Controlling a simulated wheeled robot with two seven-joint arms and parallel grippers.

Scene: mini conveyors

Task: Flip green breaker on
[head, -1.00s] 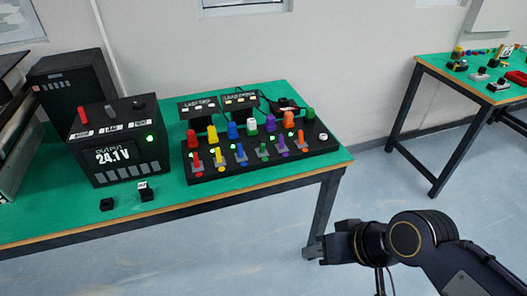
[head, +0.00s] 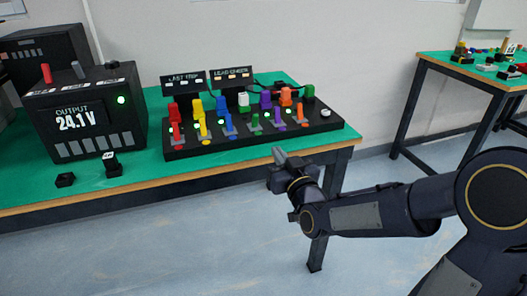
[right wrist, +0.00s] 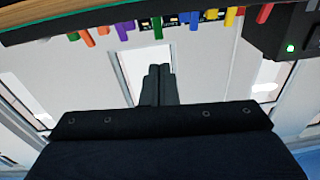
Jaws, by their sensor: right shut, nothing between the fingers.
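The black breaker panel (head: 222,148) lies on the green table with a front row of coloured levers. The small green breaker lever (head: 254,118) stands between the blue lever (head: 229,124) and the purple lever (head: 280,113). Its exact switch position is too small to tell. My right gripper (head: 279,155) is shut and empty, in front of the panel and apart from the levers. In the right wrist view its closed fingers (right wrist: 160,85) show, with coloured pieces of the panel along the top, seen inverted. My left gripper is not in view.
A power supply box (head: 85,115) reading 24.1 V stands left of the panel. Two label signs stand behind the panel. Another table (head: 455,70) is at right.

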